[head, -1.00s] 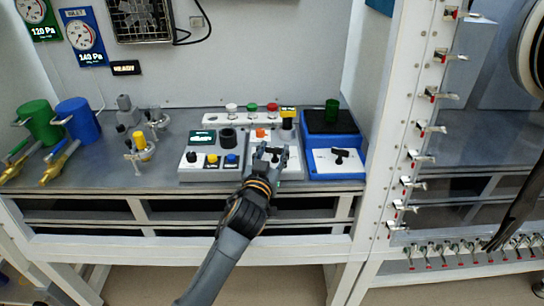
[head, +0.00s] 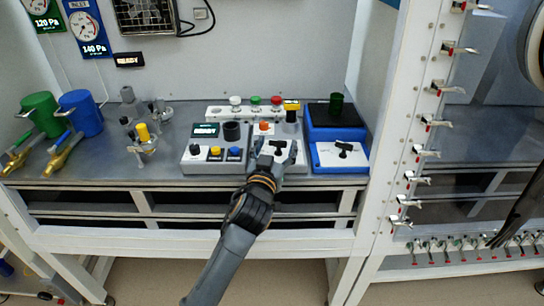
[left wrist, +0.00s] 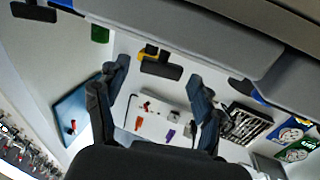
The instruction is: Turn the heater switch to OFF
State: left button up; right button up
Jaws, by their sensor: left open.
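A black T-shaped switch handle (head: 279,146) stands on the white face of the middle grey unit (head: 291,167) on the bench. A second black T handle (head: 344,148) is on the blue unit (head: 324,133) to its right. I cannot read which one is labelled heater, or any OFF mark. My left gripper (head: 275,154) is open, its fingers on either side of the middle handle as seen from the head; contact cannot be told. In the left wrist view the spread fingers (left wrist: 157,100) frame a white panel (left wrist: 158,123) with small coloured marks. My right gripper is not seen.
A unit with a READY display (head: 205,130) and knobs adjoins on the left. Red, green and white buttons (head: 255,103) line the back. Metal fittings (head: 142,133) and green and blue cylinders (head: 80,113) stand farther left. A white post (head: 408,120) with clamps bounds the right.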

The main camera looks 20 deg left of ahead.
pick_arm(q)
jog(key=s, duration=1.1)
jog(key=shift+s+d, duration=0.15)
jog(key=shift+d, duration=0.05)
notch_tip(320, 180, down, 24)
jog(key=d+m+g+h, duration=0.1)
jog(key=d+m+g, duration=0.1)
jog(key=g, duration=0.3)
jog(key=s+a+f+m+g, duration=0.15)
jog(key=s+f, duration=0.25)
jog(key=f, duration=0.5)
jog(key=s+f+n+g, duration=0.1)
jog(key=s+f+g, duration=0.1)
jog(key=s+f, duration=0.45)
jog(key=s+a+f+g+p, duration=0.1)
jog(key=s+a+f+g, duration=0.25)
jog(key=s+f, duration=1)
jog(key=s+a+f+g, duration=0.2)
jog(key=s+f, duration=0.3)
jog(key=s, duration=0.5)
jog(key=s+a+f+g, duration=0.3)
jog(key=s+f, duration=0.2)
jog(key=s, duration=0.6)
jog(key=shift+s+a+f, duration=0.15)
jog(key=shift+a, duration=0.15)
